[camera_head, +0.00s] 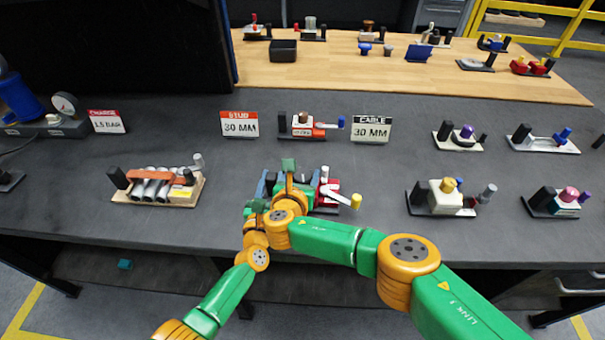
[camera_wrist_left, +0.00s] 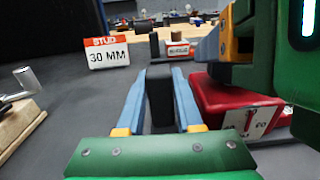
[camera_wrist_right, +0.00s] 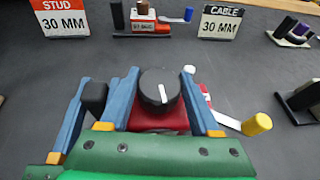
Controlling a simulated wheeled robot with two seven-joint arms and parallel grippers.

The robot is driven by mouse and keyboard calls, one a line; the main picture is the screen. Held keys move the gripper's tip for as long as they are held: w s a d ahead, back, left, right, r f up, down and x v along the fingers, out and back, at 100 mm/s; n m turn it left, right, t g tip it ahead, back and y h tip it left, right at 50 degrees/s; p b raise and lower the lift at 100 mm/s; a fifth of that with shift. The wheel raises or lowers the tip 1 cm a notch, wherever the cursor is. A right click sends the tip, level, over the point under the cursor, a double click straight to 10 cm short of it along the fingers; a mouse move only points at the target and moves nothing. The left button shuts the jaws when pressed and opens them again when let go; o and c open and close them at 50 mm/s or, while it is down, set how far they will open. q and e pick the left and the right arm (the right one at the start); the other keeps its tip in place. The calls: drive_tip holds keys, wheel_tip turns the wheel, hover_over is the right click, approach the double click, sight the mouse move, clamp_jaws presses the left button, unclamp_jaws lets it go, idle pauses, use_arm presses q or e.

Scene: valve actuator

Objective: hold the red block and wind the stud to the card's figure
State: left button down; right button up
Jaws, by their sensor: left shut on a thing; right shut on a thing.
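The red block (camera_head: 328,195) is part of a small fixture near the bench's front edge. It also shows in the left wrist view (camera_wrist_left: 215,95), with a white scale label marked 60. My left gripper (camera_wrist_left: 160,105) is shut on the upright black post (camera_wrist_left: 160,90) beside the red block. My right gripper (camera_wrist_right: 160,100) is shut on the round black knob (camera_wrist_right: 158,88) on top of the red block. A white crank with a yellow handle (camera_head: 356,201) sticks out right. The stud card (camera_head: 239,124) reads 30 MM. The stud itself and label's pointer reading are unclear.
A cable card (camera_head: 371,129) also reads 30 MM, and a charge card (camera_head: 107,121) reads 1.5 BAR. A similar red fixture (camera_head: 305,126) stands behind. A fixture with grey cylinders (camera_head: 155,187) is left. Several fixtures stand right. The bench between is clear.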

sight(304, 176)
drive_tip(key=shift+r, duration=0.15)
drive_tip(key=o, duration=1.4)
drive_tip(key=shift+s, duration=0.1)
wheel_tip(304, 176, up, 10)
drive_tip(key=shift+d+r, duration=0.1)
